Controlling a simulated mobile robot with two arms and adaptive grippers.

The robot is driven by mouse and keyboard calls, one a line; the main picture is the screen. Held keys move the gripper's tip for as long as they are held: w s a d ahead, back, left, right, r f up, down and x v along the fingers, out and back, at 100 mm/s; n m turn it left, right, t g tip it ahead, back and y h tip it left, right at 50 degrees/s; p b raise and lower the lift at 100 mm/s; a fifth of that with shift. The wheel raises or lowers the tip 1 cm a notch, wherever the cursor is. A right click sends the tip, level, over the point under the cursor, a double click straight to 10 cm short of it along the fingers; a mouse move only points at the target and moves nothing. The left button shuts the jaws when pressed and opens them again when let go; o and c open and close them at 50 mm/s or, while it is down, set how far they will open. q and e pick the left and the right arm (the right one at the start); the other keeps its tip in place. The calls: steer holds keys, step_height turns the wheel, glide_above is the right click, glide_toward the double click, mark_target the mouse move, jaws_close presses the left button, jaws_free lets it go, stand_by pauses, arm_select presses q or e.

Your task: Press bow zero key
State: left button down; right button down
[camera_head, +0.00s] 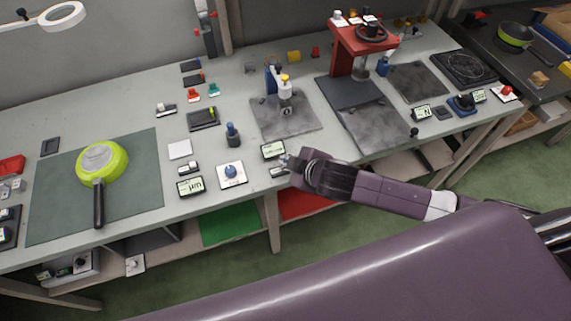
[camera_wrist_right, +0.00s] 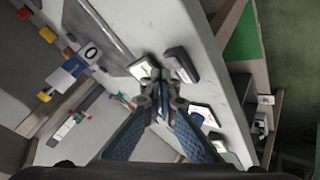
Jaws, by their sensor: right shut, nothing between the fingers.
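My right gripper (camera_head: 290,163) reaches in from the right at the front edge of the bench. Its fingers are shut and empty. A small dark key box (camera_head: 279,171) with a light top sits at its fingertips, partly hidden by the gripper. Just behind it stands a small display (camera_head: 273,150). In the right wrist view, the shut fingertips (camera_wrist_right: 172,78) overlap the near side of the key box (camera_wrist_right: 182,64), with the display (camera_wrist_right: 144,68) to the left. I cannot tell whether they touch the key. No label reading "bow zero" is legible. My left gripper is not in view.
To the left are another display (camera_head: 190,187), a similar key box (camera_head: 188,168) and a white plate with a blue knob (camera_head: 231,174). A dial gauge stand (camera_head: 285,100) is behind. A green pan (camera_head: 102,163) lies on a mat at the left. A red press (camera_head: 361,45) stands behind right.

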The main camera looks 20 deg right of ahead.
steer(key=shift+f, duration=0.6)
stand_by(0.4)
steer(key=shift+r, duration=0.1)
steer(key=shift+r+p, duration=0.9)
steer(key=shift+p, duration=0.05)
step_height(320, 180, up, 5)
steer(key=p, duration=0.5)
steer(key=shift+p, duration=0.35)
stand_by(0.4)
